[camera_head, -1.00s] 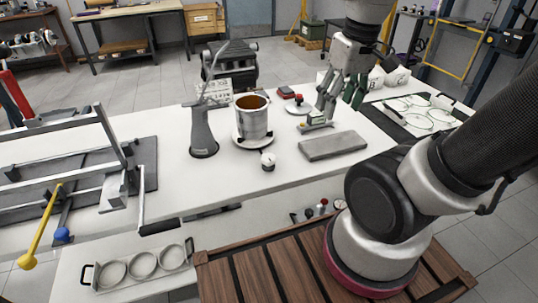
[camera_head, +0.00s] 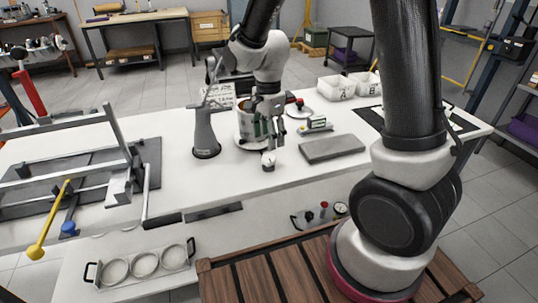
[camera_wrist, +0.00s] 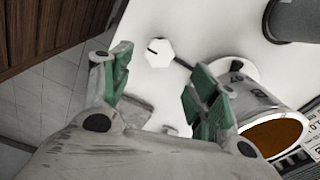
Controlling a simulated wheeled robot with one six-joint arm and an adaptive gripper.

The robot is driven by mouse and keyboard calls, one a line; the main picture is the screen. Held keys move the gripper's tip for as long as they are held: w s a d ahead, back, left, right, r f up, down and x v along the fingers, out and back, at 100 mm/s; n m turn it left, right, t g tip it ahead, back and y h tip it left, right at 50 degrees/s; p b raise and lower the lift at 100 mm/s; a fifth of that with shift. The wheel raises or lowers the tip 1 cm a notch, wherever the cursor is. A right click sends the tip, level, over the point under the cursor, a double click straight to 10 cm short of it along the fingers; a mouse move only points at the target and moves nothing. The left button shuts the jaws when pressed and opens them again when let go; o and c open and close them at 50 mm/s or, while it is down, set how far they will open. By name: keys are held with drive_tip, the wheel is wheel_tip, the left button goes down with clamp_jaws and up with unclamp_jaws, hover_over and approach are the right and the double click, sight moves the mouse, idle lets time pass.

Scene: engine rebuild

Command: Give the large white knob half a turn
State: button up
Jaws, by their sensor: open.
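The large white knob (camera_head: 268,161) stands at the front of the white bench, just in front of the metal pot. In the wrist view it is a white, many-sided knob (camera_wrist: 160,52) with a black pointer mark on its left part. My gripper (camera_head: 265,143) points down above and slightly behind the knob. In the wrist view my open gripper (camera_wrist: 160,72) has its green-padded fingers on either side of the knob's direction, with nothing between them. I see no contact with the knob.
The metal pot (camera_head: 241,128) with brown contents stands close behind my gripper, on a round plate. A grey slab (camera_head: 332,148) lies to the right.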

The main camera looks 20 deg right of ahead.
sight(269, 157)
wheel_tip(269, 157, down, 7)
drive_tip(key=shift+f, duration=0.1)
idle(0.3)
drive_tip(key=c, duration=1)
